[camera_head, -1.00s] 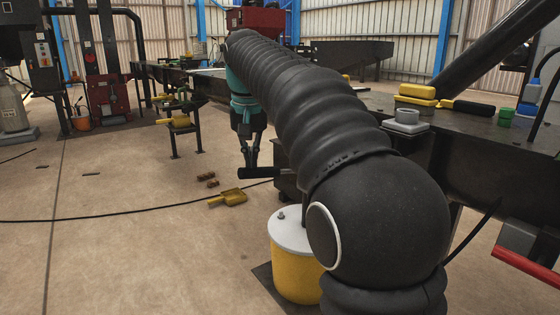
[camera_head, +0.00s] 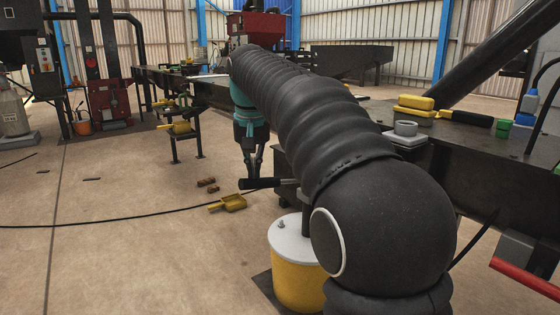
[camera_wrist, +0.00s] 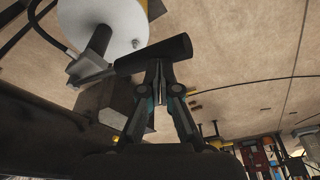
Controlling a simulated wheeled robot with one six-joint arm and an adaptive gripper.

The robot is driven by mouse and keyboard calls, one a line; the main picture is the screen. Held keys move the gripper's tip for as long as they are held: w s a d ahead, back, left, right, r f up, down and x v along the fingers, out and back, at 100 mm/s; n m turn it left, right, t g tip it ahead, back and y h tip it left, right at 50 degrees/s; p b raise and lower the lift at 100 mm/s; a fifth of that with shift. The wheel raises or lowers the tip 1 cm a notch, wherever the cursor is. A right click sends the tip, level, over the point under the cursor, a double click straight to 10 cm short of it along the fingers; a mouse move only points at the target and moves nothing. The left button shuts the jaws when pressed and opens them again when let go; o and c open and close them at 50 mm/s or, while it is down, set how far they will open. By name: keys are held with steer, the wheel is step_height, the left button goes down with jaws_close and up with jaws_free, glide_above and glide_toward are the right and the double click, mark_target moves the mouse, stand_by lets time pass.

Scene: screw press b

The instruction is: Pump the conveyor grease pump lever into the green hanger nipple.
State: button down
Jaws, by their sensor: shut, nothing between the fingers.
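The grease pump is a yellow drum (camera_head: 292,270) with a pale lid (camera_head: 288,238), partly hidden behind my arm; the lid also shows in the wrist view (camera_wrist: 118,22). Its lever has a black cylindrical grip (camera_head: 258,183) lying nearly level beside the drum, left of the post. The grip is close up in the wrist view (camera_wrist: 155,54), joined to a grey bracket (camera_wrist: 88,70). My gripper (camera_head: 250,173) is shut and points down, its tips at the grip; in the wrist view the tips (camera_wrist: 160,66) meet its edge, and I cannot tell whether they touch. I cannot make out the green hanger nipple.
A dark steel bench (camera_head: 470,160) runs along the right, with a yellow block (camera_head: 415,102) and a green cup (camera_head: 503,128) on it. A yellow scoop (camera_head: 230,203) and brown pieces lie on the floor. A black cable (camera_head: 110,225) crosses the open floor at left.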

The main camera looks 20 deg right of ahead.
step_height(320, 180, up, 7)
steer(key=d+p, duration=0.2)
steer(key=p, duration=0.4)
steer(key=shift+w+d, duration=0.4)
steer(key=shift+w, duration=0.05)
steer(key=shift+f, duration=0.2)
steer(key=shift+s+a+f+b, duration=0.2)
steer(key=shift+a+f+b, duration=0.45)
steer(key=shift+f, duration=0.45)
steer(key=shift+s+a+f+b, duration=0.15)
steer(key=shift+a+f+b, duration=0.35)
steer(key=shift+f+b, duration=0.4)
steer(key=shift+s+a+f+b, duration=0.2)
steer(key=shift+a+f+b, duration=0.35)
steer(key=shift+f, duration=0.7)
